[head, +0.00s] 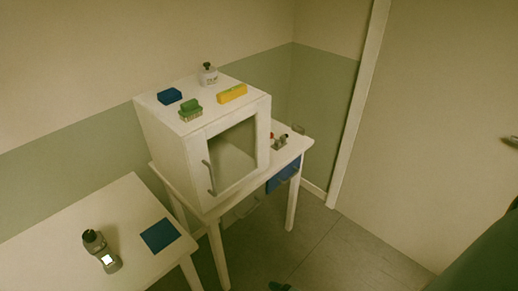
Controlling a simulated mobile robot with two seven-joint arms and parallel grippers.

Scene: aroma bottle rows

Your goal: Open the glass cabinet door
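A white cabinet (165,135) stands on a small white table against the wall. Its front has a glass door (195,160) with a pale frame and a greenish pane. The door looks shut, flush with the cabinet front. A grey vertical bar handle (210,178) is on the left side of the door. Neither of my grippers can be made out in the head view, and nothing is seen touching the handle.
On the cabinet top are a bottle (208,75), a blue block (169,96), a green-topped item (190,109) and a yellow block (231,93). A left table (80,215) holds a dark-capped bottle (103,252) and blue mat (160,235). Floor (330,255) at right looks clear.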

